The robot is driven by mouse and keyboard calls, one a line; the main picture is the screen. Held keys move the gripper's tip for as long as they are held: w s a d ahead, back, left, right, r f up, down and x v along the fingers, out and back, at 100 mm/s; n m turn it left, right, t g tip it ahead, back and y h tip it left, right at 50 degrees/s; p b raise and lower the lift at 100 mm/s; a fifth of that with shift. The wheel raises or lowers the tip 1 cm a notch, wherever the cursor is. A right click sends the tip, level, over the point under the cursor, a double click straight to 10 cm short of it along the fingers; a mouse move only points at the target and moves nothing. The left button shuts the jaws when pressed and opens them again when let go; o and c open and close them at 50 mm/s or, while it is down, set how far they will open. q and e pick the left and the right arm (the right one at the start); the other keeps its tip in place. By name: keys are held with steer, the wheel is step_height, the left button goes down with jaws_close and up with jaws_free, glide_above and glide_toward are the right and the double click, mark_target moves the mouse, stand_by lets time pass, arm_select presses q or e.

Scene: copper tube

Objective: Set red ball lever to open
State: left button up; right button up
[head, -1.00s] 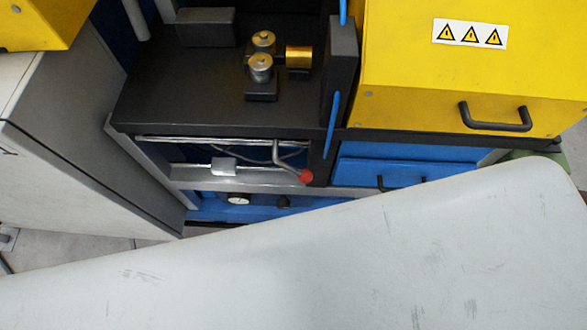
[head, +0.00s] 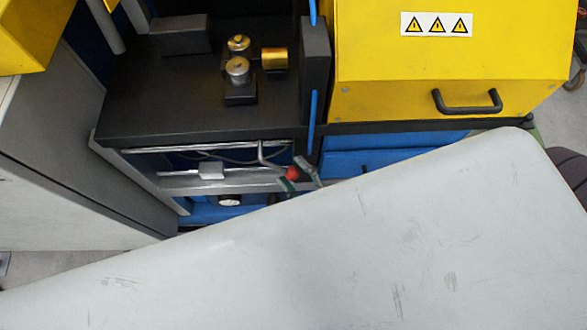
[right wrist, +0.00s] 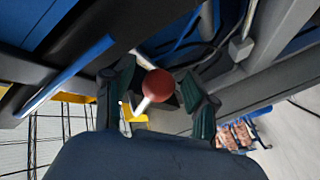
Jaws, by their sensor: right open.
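The red ball (head: 293,174) sits on the end of a bent metal lever (head: 264,153) at the front of the lower shelf opening in the head view. My right gripper (head: 299,177) is at the ball, with one finger on each side of it. In the right wrist view the red ball (right wrist: 158,84) on its pale stem shows between the two spread fingers of the right gripper (right wrist: 159,78). The gripper is open; I cannot tell whether a finger touches the ball. My left gripper is not in view.
A black shelf (head: 165,105) with brass and steel cylinders lies above the lever. A dark upright post (head: 315,75) and a yellow housing (head: 390,65) with a handle stand to the right. A blue drawer front (head: 340,163) is close by. A large pale surface blocks the lower foreground.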

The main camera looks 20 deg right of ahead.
steer(key=shift+w+a, duration=0.1)
steer(key=shift+w, duration=0.15)
jaws_close()
steer(key=shift+f, duration=0.1)
stand_by(0.3)
